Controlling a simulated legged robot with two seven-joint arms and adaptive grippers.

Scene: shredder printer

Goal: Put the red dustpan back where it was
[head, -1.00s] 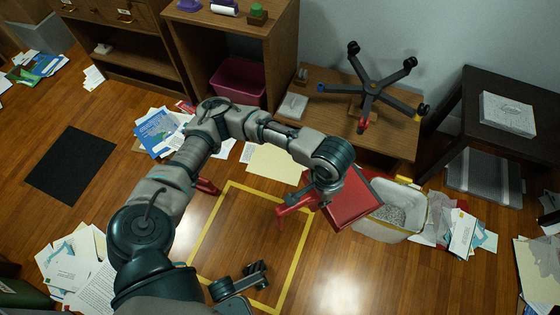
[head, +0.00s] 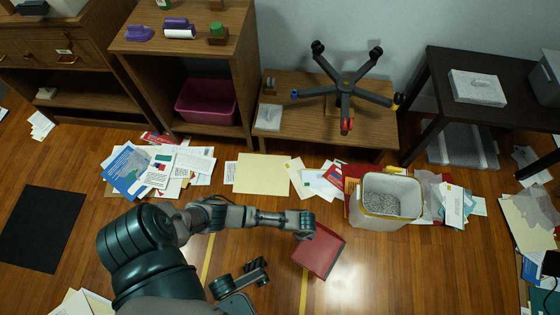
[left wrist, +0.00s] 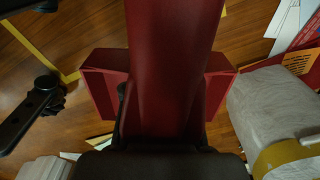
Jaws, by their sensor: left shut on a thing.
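The red dustpan (head: 319,252) is in my left gripper (head: 306,233), above the floor and left of the white bin. Its flat red pan shows in the head view. My wrist hides its handle and my fingers there. In the left wrist view, the dustpan (left wrist: 175,55) fills the middle, with its broad red part running up from the dark gripper (left wrist: 160,150). Yellow tape lines (head: 207,262) mark the floor, partly hidden by my left arm. I cannot tell how high the dustpan is. My right gripper is not in view.
A white bin (head: 370,215) of shredded paper stands right of the dustpan; it also shows in the left wrist view (left wrist: 270,108). Papers (head: 262,174) lie along the furniture. An upturned chair base (head: 346,88) rests on a low wooden shelf (head: 375,130).

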